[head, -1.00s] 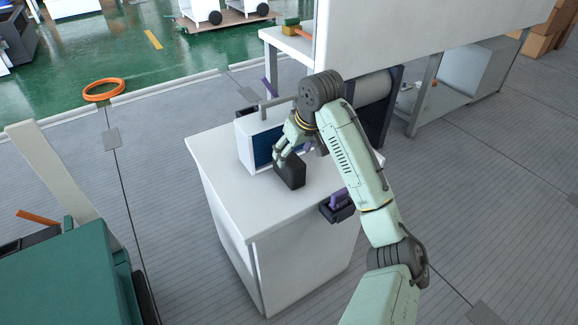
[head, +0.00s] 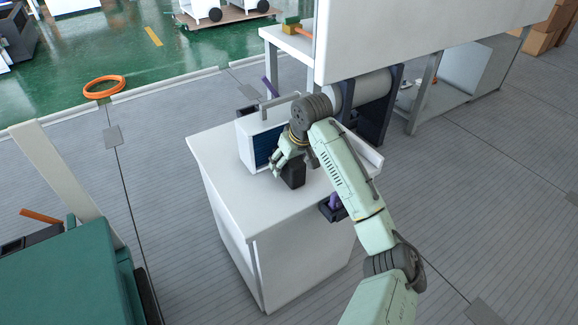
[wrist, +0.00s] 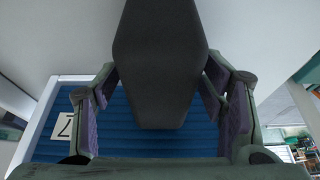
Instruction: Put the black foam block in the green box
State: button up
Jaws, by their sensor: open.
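The black foam block (head: 293,174) stands upright on the white cabinet top (head: 235,195), in front of a white box with a blue inside (head: 262,152). My gripper (head: 281,168) is low at the block, partly covering it. In the wrist view, the block (wrist: 160,65) fills the middle, between the two purple-padded fingers of my gripper (wrist: 160,95). The fingers are open, with blue showing on both sides of the block's lower part. I cannot make out a green box on the cabinet.
A dark holder with a purple item (head: 333,207) sits at the cabinet's right edge. A large teal body (head: 65,285) stands at the lower left. A white panel (head: 430,35) rises behind my arm. The cabinet top's front left is clear.

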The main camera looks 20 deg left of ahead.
jog(key=shift+f, duration=0.15)
jog(key=shift+c, duration=0.6)
jog(key=c, duration=1)
